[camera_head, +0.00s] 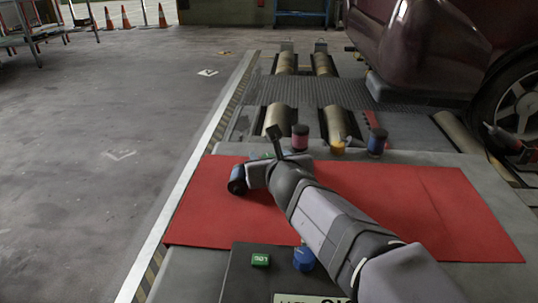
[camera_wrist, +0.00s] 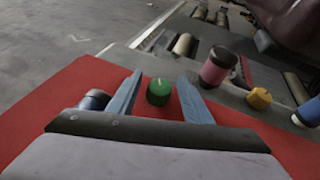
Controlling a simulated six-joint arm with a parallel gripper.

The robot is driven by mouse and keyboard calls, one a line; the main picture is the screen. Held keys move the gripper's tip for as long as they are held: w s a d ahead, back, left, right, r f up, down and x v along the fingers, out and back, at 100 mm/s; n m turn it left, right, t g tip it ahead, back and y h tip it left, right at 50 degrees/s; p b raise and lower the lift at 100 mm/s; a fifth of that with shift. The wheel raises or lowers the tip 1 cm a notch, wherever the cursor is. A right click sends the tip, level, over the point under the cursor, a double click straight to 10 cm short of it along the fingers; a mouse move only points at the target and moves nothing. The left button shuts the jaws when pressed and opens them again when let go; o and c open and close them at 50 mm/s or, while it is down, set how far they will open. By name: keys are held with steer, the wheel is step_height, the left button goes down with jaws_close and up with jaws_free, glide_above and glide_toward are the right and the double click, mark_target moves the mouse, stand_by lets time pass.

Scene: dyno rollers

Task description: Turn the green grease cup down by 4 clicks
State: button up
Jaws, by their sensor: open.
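The green grease cup (camera_wrist: 159,91) is a short dark green cylinder, seen in the wrist view on the red mat (camera_wrist: 85,75). It shows between the two blue-grey fingers of my gripper (camera_wrist: 159,77), with space visible on both sides. The fingers are open and hold nothing. Whether the tips are level with the cup, I cannot tell. In the head view my gripper (camera_head: 265,157) is over the left part of the mat (camera_head: 200,215), and its body hides the green cup there.
A dark-and-blue cylinder (camera_head: 237,181) sits close to my gripper's left. A pink-and-dark jar (camera_head: 300,139), yellow piece (camera_head: 338,147) and blue jar (camera_head: 376,143) stand beyond the mat. The mat's right side is clear.

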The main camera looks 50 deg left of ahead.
steer(key=shift+w+r+n+g+p, duration=0.15)
steer(key=shift+n+g+p, duration=0.35)
steer(key=shift+p, duration=0.8)
steer(key=shift+r+n+g+y+p, duration=0.1)
steer(key=shift+n+g+y+p, duration=0.35)
steer(key=shift+p, duration=0.65)
steer(key=n+g+p, duration=0.2)
steer(key=g+p, duration=0.1)
steer(key=p, duration=0.4)
steer(key=shift+n+y+p, duration=0.35)
steer(key=n+g+p, duration=0.2)
steer(key=g+p, duration=0.1)
steer(key=p, duration=0.3)
steer(key=shift+d+n+g+p, duration=0.1)
steer(key=shift+n+g+p, duration=0.5)
steer(key=shift+p, duration=0.25)
steer(key=p+v, duration=0.1)
steer(key=v, duration=0.5)
steer(key=shift+d+r, duration=0.15)
steer(key=shift+d, duration=0.25)
steer(key=w+a+r+m+t+h+p, duration=0.1)
steer(key=w+a+r+m+t+p, duration=0.2)
steer(key=m, duration=0.9)
steer(key=w+a+r+m+t+h+p, duration=0.2)
steer(key=w+a+r+m+t+p, duration=0.2)
steer(key=m, duration=0.9)
steer(key=shift+w+a+r+m+t+p, duration=0.35)
steer(key=shift+a+t+p, duration=0.3)
steer(key=shift+p, duration=0.55)
